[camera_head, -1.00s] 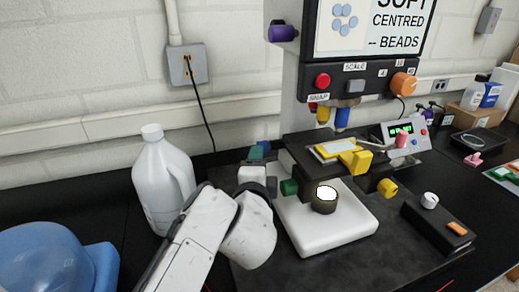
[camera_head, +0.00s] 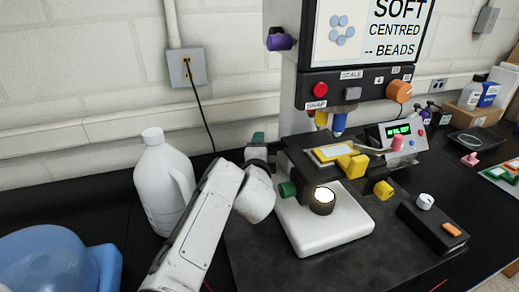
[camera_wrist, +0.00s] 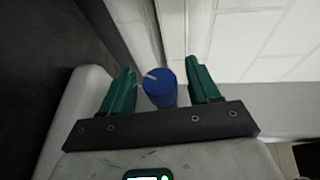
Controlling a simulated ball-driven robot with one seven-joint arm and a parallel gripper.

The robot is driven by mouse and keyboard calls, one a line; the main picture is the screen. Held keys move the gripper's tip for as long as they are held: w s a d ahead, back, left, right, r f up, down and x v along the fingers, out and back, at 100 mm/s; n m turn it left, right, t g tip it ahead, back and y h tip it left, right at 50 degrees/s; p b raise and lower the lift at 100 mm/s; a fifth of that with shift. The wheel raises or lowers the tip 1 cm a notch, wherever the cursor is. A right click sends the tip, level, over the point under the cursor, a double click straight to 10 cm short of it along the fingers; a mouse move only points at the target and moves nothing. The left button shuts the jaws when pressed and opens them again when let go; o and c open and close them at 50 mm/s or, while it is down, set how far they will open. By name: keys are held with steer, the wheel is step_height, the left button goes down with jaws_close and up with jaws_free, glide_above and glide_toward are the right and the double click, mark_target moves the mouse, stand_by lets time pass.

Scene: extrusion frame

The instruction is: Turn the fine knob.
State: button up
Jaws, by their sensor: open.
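A blue knob (camera_wrist: 160,88) with a pale mark on its end shows in the wrist view. It stands between the two green fingers of my gripper (camera_wrist: 162,66), with a gap on each side. My gripper is open and not closed on it. In the head view my white arm reaches to the left rear of the microscope (camera_head: 329,228), and a teal finger (camera_head: 258,138) shows there; the blue knob is hidden in that view. A green knob (camera_head: 287,190) sits on the microscope's left side. No label shows which knob is the fine one.
A white jug (camera_head: 164,185) stands close left of my arm. Yellow knobs (camera_head: 383,190) and a lit round lamp (camera_head: 322,201) are on the microscope. A black box with a white knob (camera_head: 425,201) is at right. The wall (camera_head: 100,65) is behind.

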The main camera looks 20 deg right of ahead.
steer(key=c, duration=1)
steer(key=shift+o, duration=0.2)
steer(key=shift+f+b, duration=0.3)
steer(key=shift+b, duration=0.3)
steer(key=shift+f+t+h+b, duration=0.25)
steer(key=shift+t+b, duration=0.35)
steer(key=shift+b, duration=0.6)
steer(key=m+t+h+b, duration=0.1)
steer(key=b, duration=0.4)
steer(key=shift+d+r+t+b, duration=0.1)
steer(key=shift+r+t+b, duration=0.05)
steer(key=shift+t+b, duration=0.2)
steer(key=shift+r+m+t+b, duration=0.3)
steer(key=shift+t+b, duration=0.05)
steer(key=shift+b, duration=0.15)
steer(key=o, duration=1)
steer(key=shift+c, duration=0.2)
steer(key=shift+s, duration=0.15)
